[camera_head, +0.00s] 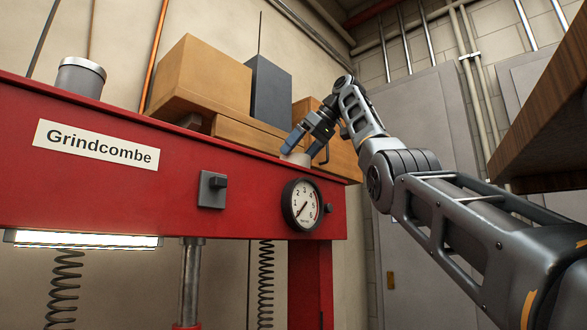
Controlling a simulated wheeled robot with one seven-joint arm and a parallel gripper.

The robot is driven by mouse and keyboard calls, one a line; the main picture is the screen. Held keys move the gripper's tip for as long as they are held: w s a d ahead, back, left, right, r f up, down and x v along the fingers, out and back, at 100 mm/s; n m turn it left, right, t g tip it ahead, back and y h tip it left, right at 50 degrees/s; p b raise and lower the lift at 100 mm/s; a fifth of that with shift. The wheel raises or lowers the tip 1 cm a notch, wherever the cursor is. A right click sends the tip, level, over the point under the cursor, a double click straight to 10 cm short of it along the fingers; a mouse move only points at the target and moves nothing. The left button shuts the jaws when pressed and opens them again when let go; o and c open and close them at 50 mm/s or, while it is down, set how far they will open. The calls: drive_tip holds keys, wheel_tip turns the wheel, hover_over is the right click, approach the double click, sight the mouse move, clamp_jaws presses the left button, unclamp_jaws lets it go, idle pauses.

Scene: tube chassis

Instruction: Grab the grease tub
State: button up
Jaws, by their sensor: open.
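A small pale, round-sided object (297,158), which looks like the grease tub, sits on top of the red machine frame near its right end. Only a small part of it shows, below and between my fingers. My gripper (305,152) is open and reaches down from the upper right, with one finger to the left of the pale object and the other to the right. I cannot tell whether either finger touches it.
Wooden boxes (200,82) and a dark grey block (268,92) stand behind on the red press frame (100,180). A metal cylinder (80,77) is at the far left. A gauge (302,205) is on the front face. A brown wooden shelf (545,125) juts in at right.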

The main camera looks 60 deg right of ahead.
drive_tip(key=shift+s+f+x, duration=0.1)
drive_tip(key=shift+f+x, duration=0.05)
drive_tip(key=shift+x, duration=1)
drive_tip(key=shift+s+f+x, duration=0.1)
drive_tip(key=shift+s+x, duration=0.05)
drive_tip(key=shift+x, duration=0.95)
drive_tip(key=shift+d, duration=0.1)
drive_tip(key=c, duration=1)
